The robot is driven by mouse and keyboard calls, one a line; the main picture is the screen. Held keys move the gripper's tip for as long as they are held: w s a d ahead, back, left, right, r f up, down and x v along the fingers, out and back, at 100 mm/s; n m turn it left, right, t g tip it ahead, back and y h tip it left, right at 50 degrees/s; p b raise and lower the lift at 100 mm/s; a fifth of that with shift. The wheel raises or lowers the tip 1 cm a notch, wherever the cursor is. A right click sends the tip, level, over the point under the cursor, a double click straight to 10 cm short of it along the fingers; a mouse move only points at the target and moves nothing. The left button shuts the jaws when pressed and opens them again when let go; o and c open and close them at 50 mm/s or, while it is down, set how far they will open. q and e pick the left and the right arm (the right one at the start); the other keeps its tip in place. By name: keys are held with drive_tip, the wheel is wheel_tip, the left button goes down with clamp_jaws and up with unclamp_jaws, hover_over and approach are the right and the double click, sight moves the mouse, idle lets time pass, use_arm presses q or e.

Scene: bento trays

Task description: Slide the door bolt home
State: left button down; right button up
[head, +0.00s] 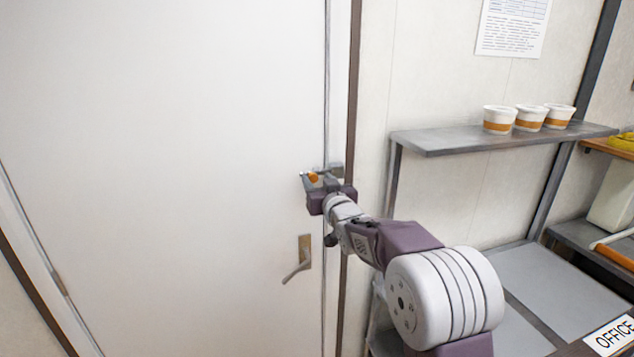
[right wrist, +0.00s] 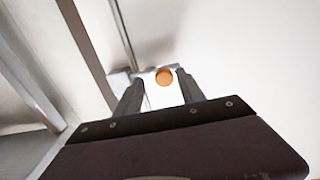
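The white door (head: 170,150) fills the left of the head view and looks shut against its frame. A grey bolt with an orange knob (head: 313,177) sits near its right edge, above the lever handle. My right gripper (head: 322,178) is at the bolt and hides part of it. In the right wrist view, the two dark fingers (right wrist: 158,82) stand apart. The orange knob (right wrist: 164,77) shows between their tips, closer to the right finger. I cannot tell whether a finger touches it. My left gripper is in neither view.
A lever handle (head: 304,256) is on the door below the gripper. To the right, a grey wall shelf (head: 470,139) holds three cups (head: 529,118). Lower shelves and an OFFICE sign (head: 611,337) are at the bottom right. The door face to the left is clear.

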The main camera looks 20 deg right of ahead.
drive_tip(key=shift+s, duration=0.4)
drive_tip(key=s+b, duration=0.3)
drive_tip(key=s, duration=0.5)
drive_tip(key=shift+s+d, duration=0.15)
drive_tip(key=shift+d, duration=0.2)
